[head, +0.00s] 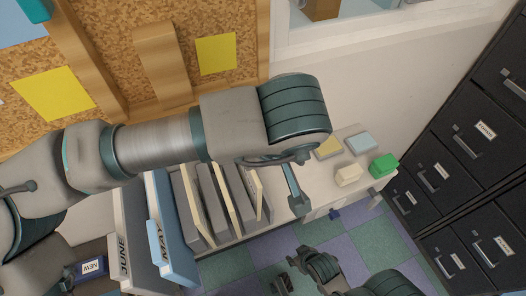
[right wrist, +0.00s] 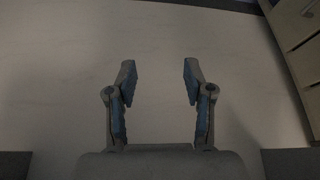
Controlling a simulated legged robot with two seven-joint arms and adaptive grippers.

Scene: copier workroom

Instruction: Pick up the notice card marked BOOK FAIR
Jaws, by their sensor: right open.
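No card with readable BOOK FAIR lettering shows in either view. On the pale counter lie a flat yellow pad (head: 328,147) and a light blue pad (head: 360,143), neither with readable words. My right gripper (head: 301,270) is open at the bottom of the head view, below the counter and over the floor. Its spread, empty fingers also show in the right wrist view (right wrist: 159,75), facing a plain pale surface. My left arm crosses from the left above the binders; part of its gripper (head: 285,175) shows, but its jaw opening is unclear.
A cork board (head: 187,104) with yellow sheets (head: 217,54) is behind my left arm. Binders marked JUNE (head: 123,255) and MAY (head: 166,240) stand below it. A cream block (head: 348,175) and green block (head: 383,165) sit at the counter's right. Black drawers (head: 455,165) stand right.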

